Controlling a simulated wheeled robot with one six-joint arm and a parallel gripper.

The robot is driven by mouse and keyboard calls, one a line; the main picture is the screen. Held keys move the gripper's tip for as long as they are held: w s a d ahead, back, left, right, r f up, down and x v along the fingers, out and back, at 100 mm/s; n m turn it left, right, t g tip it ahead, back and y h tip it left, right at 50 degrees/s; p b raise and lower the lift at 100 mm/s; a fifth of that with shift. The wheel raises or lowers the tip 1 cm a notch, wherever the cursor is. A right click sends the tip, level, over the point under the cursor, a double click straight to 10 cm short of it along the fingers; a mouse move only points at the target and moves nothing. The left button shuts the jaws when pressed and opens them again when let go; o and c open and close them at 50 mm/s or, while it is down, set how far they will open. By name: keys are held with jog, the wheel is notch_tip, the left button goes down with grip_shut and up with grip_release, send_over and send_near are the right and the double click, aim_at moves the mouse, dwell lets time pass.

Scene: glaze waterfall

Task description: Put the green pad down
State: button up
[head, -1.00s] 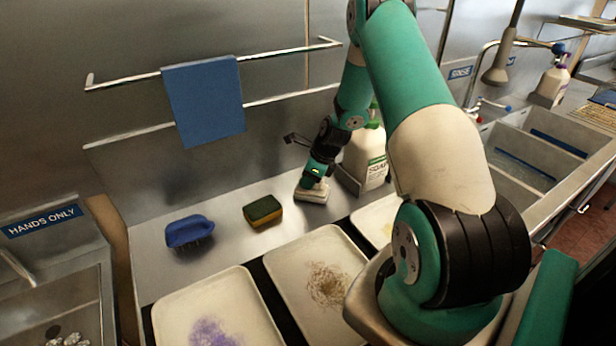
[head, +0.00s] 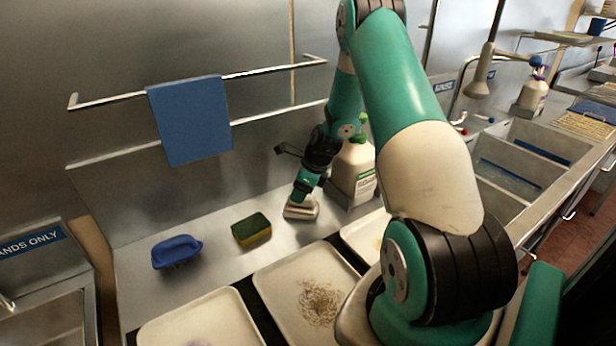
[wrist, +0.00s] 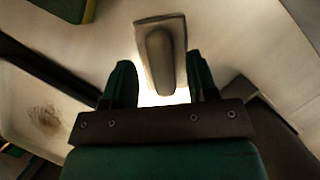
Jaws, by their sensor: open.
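A pale pad with a raised handle (head: 300,210) lies flat on the steel counter, left of the white jug. In the wrist view the handled pad (wrist: 160,48) is just beyond my fingertips; I see no green on it. My gripper (head: 304,196) is right above it. In the wrist view my gripper (wrist: 162,80) is open, with a green finger at each side and clear gaps to the handle. A green and yellow sponge (head: 251,230) lies on the counter to the left, apart from my gripper; its edge shows in the wrist view (wrist: 65,8).
A white jug (head: 352,172) stands close to the right of my gripper. A blue brush (head: 176,251) lies at the left. Soiled trays (head: 275,285) line the front. A blue towel (head: 190,122) hangs on the rail behind. Counter between sponge and brush is bare.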

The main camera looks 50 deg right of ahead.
jog(key=b+v, duration=0.2)
jog(key=v, duration=0.8)
jog(key=s+a+r+n+g+y, duration=0.1)
jog(key=a+r+n, duration=0.4)
jog(key=a+n, duration=0.45)
jog(key=s+a+r+n, duration=0.1)
jog(key=a+r+n, duration=0.4)
jog(key=a, duration=0.7)
jog(key=s+a+r+n+g+y, duration=0.1)
jog(key=s+a+r+n, duration=0.3)
jog(key=s+a+n, duration=1.2)
jog(key=s+n+g, duration=0.1)
jog(key=s+n, duration=0.2)
jog(key=n, duration=0.3)
jog(key=shift+s+a+g+b, duration=0.25)
jog(key=shift+a+g+b, duration=0.05)
jog(key=shift+g+b, duration=0.1)
jog(key=shift+n, duration=0.25)
